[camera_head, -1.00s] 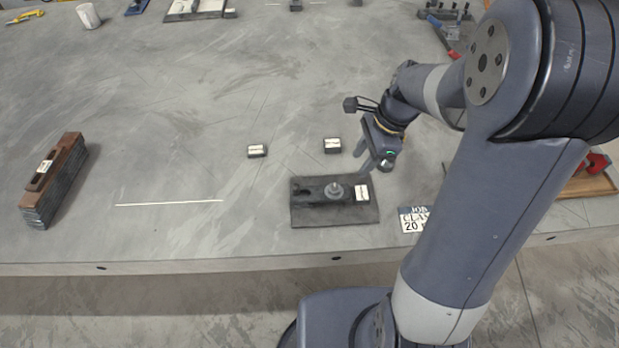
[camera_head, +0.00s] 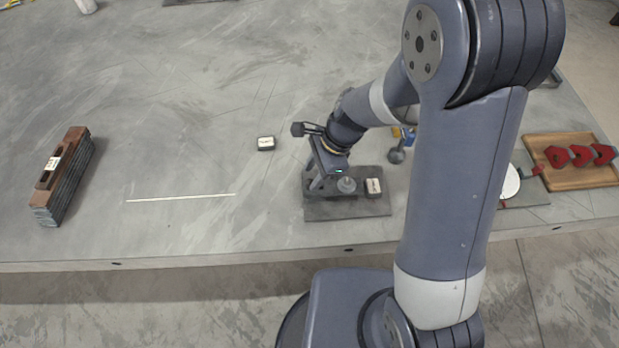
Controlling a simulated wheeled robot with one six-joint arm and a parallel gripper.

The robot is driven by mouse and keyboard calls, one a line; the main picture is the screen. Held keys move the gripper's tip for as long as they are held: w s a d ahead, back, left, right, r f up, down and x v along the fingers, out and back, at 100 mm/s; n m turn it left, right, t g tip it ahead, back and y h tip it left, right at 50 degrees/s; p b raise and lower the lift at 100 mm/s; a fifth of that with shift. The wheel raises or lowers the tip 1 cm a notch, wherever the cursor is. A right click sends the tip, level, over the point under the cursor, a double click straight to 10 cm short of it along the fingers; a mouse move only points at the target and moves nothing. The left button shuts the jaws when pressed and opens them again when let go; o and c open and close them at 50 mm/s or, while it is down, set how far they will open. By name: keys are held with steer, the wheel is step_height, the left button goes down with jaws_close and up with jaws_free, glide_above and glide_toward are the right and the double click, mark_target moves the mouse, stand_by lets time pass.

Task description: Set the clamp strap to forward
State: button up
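A dark rectangular plate (camera_head: 350,208) lies near the table's front edge. It carries a round grey knob (camera_head: 346,185) and a small block with a white label (camera_head: 373,187) to the knob's right. I cannot clearly make out the clamp strap; the dark part around the knob may be it, and my gripper covers part of that area. My gripper (camera_head: 314,188) points down over the plate's left part, just left of the knob. Its fingers are small and dark, and I cannot tell whether they touch anything or how far apart they are.
A small labelled block (camera_head: 265,143) sits behind and left of the plate. A brown-topped stack (camera_head: 62,175) stands far left, and a white line (camera_head: 180,198) marks the table. A wooden tray (camera_head: 572,175) with red pieces (camera_head: 580,155) lies right.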

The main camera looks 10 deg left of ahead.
mark_target(309, 180)
steer(key=shift+x, duration=1.65)
steer(key=shift+c, duration=0.4)
jaws_close()
